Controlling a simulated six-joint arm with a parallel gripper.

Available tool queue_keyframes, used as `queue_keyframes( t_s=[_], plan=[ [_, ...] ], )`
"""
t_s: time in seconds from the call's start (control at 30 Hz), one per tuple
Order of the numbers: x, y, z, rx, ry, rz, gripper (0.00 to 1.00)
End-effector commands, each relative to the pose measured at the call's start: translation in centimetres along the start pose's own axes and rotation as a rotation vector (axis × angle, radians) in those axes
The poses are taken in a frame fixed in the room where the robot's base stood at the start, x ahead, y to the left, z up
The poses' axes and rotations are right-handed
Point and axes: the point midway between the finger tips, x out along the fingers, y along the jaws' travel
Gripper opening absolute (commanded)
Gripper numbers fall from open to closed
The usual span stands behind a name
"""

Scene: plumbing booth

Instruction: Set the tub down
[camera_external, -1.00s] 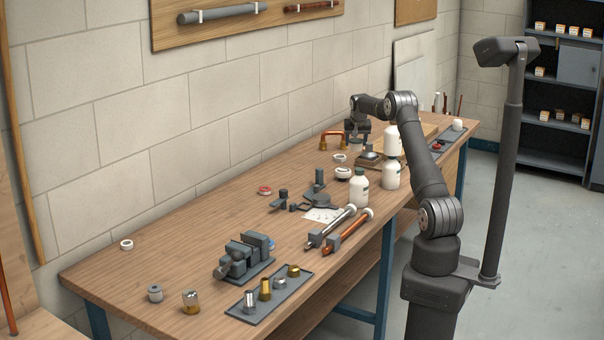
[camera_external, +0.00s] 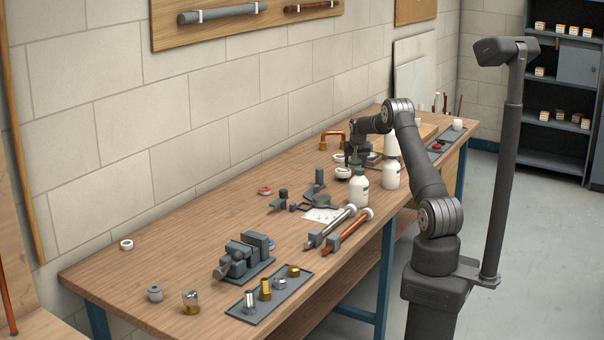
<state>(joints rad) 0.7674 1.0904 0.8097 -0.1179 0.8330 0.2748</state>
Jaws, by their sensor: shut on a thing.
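My gripper (camera_external: 356,160) is low over the back half of the workbench, pointing down, just behind a white bottle. I cannot tell whether the tub touches the bench top.
White bottles (camera_external: 359,188) stand close in front of my gripper. A white roll (camera_external: 343,173) lies just left of it, and a copper pipe piece (camera_external: 332,139) lies behind. A vise (camera_external: 245,255) and a grey tray (camera_external: 270,298) are nearer.

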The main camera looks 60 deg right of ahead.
Motion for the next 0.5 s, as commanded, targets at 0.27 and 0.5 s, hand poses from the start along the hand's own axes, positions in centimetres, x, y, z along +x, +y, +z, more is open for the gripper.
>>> queue_keyframes(
  t_s=[0.27,0.5],
  plan=[
    [0.22,0.0,0.11,0.0,-0.001,0.0,0.8],
    [0.03,0.0,0.01,0.0,0.0,0.0,0.8]
  ],
)
